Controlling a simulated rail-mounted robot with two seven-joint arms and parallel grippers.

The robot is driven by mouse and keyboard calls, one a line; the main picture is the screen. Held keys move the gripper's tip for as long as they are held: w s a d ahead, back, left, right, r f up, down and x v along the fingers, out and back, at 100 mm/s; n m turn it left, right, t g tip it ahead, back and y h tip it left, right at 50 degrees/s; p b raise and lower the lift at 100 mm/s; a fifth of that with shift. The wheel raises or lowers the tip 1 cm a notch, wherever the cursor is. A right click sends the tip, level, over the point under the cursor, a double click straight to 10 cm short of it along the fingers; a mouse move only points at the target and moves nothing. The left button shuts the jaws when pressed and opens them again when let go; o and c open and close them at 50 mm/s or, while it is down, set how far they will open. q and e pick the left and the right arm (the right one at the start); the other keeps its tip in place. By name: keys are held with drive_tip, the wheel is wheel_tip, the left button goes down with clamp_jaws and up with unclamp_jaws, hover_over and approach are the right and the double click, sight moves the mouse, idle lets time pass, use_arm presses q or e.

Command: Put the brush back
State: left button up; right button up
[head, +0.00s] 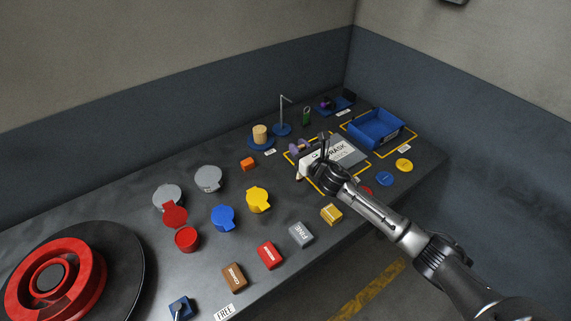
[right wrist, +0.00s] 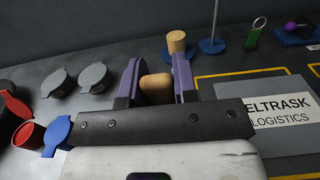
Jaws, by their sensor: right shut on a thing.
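My right gripper (head: 301,148) reaches over the grey VELTRASK LOGISTICS panel (head: 348,151) on the bench. In the right wrist view its two purple fingers (right wrist: 158,76) are shut on a tan, rounded wooden piece (right wrist: 155,90), which I take to be the brush's handle. The rest of the brush is hidden by the gripper body, and I cannot tell whether it touches the panel. A tan cylinder on a round blue base (head: 260,134) stands beyond the gripper, with a thin hooked stand (head: 282,116) beside it. My left gripper is not in view.
A blue tray (head: 376,130) sits in a yellow outline at the far right. Several lidded pots, including a yellow one (head: 258,198), and small labelled blocks (head: 301,235) cover the bench's middle. A red wheel-like disc (head: 55,278) lies at the left. Walls close the back.

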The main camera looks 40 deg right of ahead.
drive_tip(key=w+a+f+b, duration=0.1)
drive_tip(key=w+a+f, duration=0.1)
drive_tip(key=f, duration=0.4)
drive_tip(key=shift+w+a+f+b, duration=0.2)
drive_tip(key=shift+w+f+b, duration=0.15)
drive_tip(key=shift+w, duration=0.5)
drive_tip(key=shift+f, duration=0.2)
drive_tip(key=o, duration=0.9)
drive_tip(key=shift+o, duration=0.2)
drive_tip(key=shift+r, duration=0.1)
